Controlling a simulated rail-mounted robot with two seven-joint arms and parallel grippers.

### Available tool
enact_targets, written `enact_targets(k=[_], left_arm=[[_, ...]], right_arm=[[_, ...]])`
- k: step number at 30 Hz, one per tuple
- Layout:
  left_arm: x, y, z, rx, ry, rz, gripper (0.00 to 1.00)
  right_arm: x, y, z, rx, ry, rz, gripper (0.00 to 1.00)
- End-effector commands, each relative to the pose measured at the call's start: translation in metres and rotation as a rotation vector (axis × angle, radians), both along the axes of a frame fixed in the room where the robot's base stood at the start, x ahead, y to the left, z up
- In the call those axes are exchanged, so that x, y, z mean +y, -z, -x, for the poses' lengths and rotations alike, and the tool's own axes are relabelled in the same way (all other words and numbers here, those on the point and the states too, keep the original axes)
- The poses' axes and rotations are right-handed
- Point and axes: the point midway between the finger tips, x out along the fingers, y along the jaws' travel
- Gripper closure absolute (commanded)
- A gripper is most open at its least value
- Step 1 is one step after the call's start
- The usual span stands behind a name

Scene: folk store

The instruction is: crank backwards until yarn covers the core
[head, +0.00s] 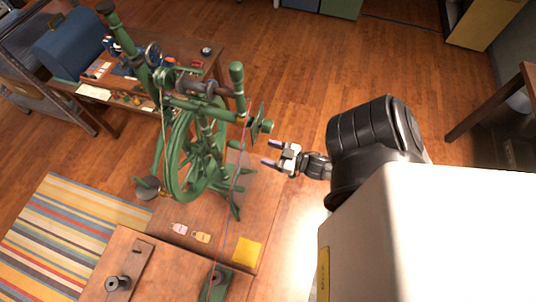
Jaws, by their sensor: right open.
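A green spinning wheel (183,160) stands on a low wooden table in the middle left of the head view. Its spindle with a dark core (205,87) lies near the top, between green posts. A red yarn (239,168) runs from the spindle end down to the front of the picture. My left gripper is not in view. How much yarn is on the core is too small to tell.
A wooden bench (120,247) in front carries a dark spool and a green stand (217,283). Two small tags and a yellow square (247,251) lie on the low table. A blue case (68,46) stands on a desk behind.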

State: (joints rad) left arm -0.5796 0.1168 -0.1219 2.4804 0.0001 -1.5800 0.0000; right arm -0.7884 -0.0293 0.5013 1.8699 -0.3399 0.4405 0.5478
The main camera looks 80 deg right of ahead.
Motion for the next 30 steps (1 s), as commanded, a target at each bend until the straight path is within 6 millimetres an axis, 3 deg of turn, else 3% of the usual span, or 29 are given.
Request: enact_targets(k=[4, 11, 30], left_arm=[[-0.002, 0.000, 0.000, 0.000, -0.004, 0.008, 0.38], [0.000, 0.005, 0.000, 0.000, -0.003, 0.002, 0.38], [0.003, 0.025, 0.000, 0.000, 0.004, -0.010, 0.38]], right_arm=[[0.007, -0.010, -0.003, -0.075, -0.044, -0.044, 0.36], [0.005, -0.009, -0.014, -0.081, -0.042, -0.071, 0.36], [-0.011, -0.009, -0.085, -0.080, -0.041, -0.068, 0.36]])
